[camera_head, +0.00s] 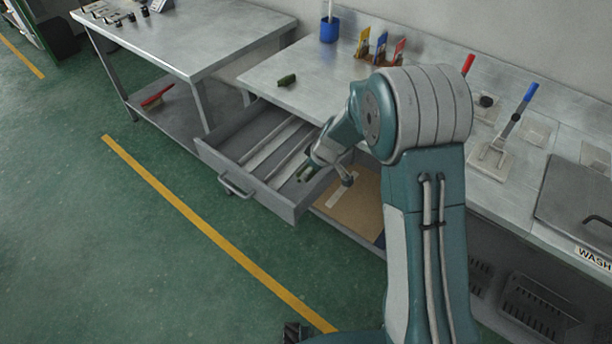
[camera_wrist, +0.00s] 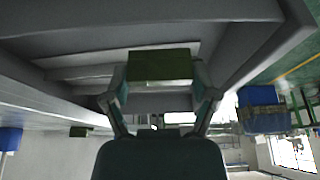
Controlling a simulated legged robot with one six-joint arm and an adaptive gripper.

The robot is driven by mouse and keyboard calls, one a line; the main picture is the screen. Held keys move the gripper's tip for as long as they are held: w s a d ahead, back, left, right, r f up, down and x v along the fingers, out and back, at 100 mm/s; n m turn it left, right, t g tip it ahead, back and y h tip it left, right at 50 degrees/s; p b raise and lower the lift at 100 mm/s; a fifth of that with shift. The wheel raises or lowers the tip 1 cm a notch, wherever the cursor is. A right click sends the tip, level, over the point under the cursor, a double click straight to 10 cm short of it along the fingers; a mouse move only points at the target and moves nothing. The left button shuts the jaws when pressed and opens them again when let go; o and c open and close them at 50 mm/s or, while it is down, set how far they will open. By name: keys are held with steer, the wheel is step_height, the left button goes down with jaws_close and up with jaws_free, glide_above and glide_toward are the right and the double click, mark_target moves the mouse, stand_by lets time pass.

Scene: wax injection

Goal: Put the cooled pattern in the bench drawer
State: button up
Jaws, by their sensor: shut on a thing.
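My gripper (camera_head: 325,172) is over the right part of the open bench drawer (camera_head: 265,194). In the wrist view my gripper (camera_wrist: 160,88) is shut on a dark green block, the pattern (camera_wrist: 160,67), with a finger on each side. The held pattern also shows small in the head view (camera_head: 304,173), partly hidden by the gripper. The drawer's grey walls and floor strips fill the upper wrist view (camera_wrist: 150,17). I cannot tell whether the pattern touches the drawer. A second green piece (camera_head: 287,80) lies on the bench top (camera_head: 262,72).
A blue cup (camera_head: 329,31) and coloured-handled tools (camera_head: 381,45) stand at the back of the bench. A cardboard-brown panel (camera_head: 352,208) is on the shelf beside the drawer. Another metal table (camera_head: 190,40) stands at left. The green floor before the drawer is clear.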

steer(key=w+f, duration=0.2)
steer(key=f, duration=0.1)
steer(key=w+f, duration=0.1)
steer(key=shift+w+a+f, duration=0.2)
steer(key=shift+w+f, duration=0.05)
steer(key=x, duration=0.3)
steer(key=shift+s+d+f, duration=0.2)
steer(key=shift+s+f, duration=0.05)
steer(key=shift+f, duration=0.05)
steer(key=o, duration=1)
steer(key=shift+d, duration=0.1)
steer(key=shift+c, duration=0.2)
